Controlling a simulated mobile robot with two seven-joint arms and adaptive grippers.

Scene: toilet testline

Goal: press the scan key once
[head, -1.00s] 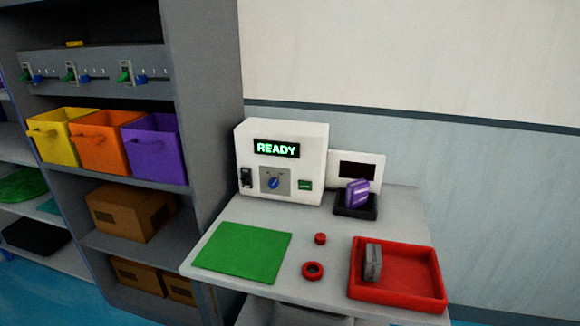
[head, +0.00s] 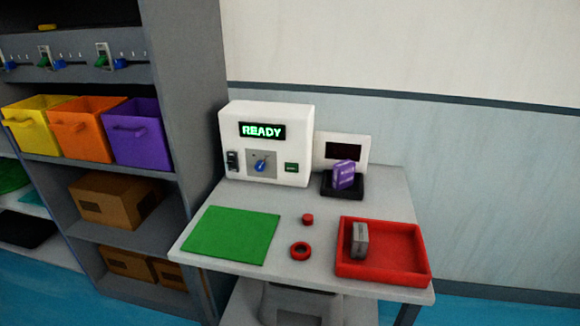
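A white tester box (head: 240,110) stands at the back left of the grey table, its lit display (head: 262,131) reading READY in green. On its front are a black switch (head: 232,160) at the left, a blue knob (head: 261,167) on a grey plate in the middle, and a small green key (head: 291,168) at the right. The lettering on the green key is too small to read, so I cannot confirm that it is the scan key. Neither of my grippers is in view.
The table (head: 330,200) holds a green mat (head: 232,235), a red knob (head: 308,219), a red ring (head: 301,251) and a red tray (head: 405,255) with a grey block. A purple item (head: 344,175) rests on a black stand before a white panel (head: 344,140). Shelving (head: 190,90) stands left.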

